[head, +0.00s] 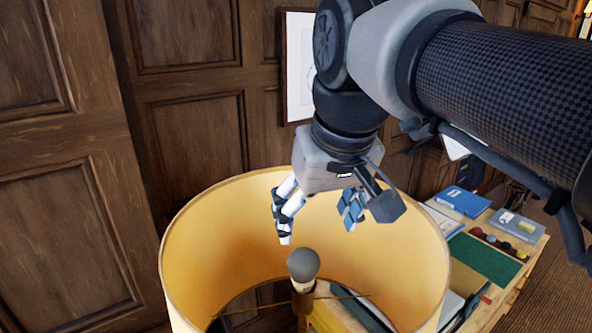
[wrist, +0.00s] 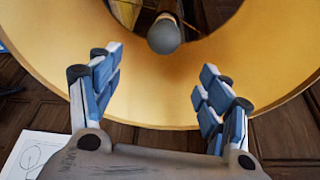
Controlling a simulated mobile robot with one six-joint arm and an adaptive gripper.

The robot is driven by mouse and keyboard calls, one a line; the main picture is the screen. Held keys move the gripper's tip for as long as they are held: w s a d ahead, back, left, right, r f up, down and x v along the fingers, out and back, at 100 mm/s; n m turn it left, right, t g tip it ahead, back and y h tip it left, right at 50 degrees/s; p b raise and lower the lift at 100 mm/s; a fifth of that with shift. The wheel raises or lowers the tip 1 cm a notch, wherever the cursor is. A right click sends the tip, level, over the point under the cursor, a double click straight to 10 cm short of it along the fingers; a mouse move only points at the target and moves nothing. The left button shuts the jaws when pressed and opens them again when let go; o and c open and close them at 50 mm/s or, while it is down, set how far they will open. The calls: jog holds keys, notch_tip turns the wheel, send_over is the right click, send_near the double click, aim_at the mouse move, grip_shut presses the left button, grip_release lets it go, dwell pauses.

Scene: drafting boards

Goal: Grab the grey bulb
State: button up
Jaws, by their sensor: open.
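The grey bulb (head: 303,264) stands upright in a socket inside a large yellow lampshade (head: 205,240), near the shade's middle. My gripper (head: 318,224) is open and empty, pointing down within the shade's opening, above and apart from the bulb. In the wrist view the bulb (wrist: 164,36) shows at the top centre, beyond the gap between the spread fingers of my gripper (wrist: 164,75). Most of the lamp's stem below the socket is hidden by the shade.
Dark wooden panelling (head: 195,130) stands behind. To the right a desk holds a blue book (head: 462,201), a green mat (head: 486,260) and other items. A framed drawing (head: 299,65) hangs on the wall.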

aim_at(305, 256)
jog(key=x, duration=0.8)
jog(key=shift+f, duration=0.1)
jog(key=x, duration=0.5)
jog(key=shift+s+a+f+p, duration=0.2)
jog(key=shift+s+f+p, duration=0.05)
jog(key=shift+s+p, duration=0.15)
jog(key=shift+w+f, duration=0.15)
jog(key=shift+f, duration=0.1)
jog(key=shift+c, duration=0.3)
jog(key=c, duration=0.9)
jog(key=shift+r, duration=0.15)
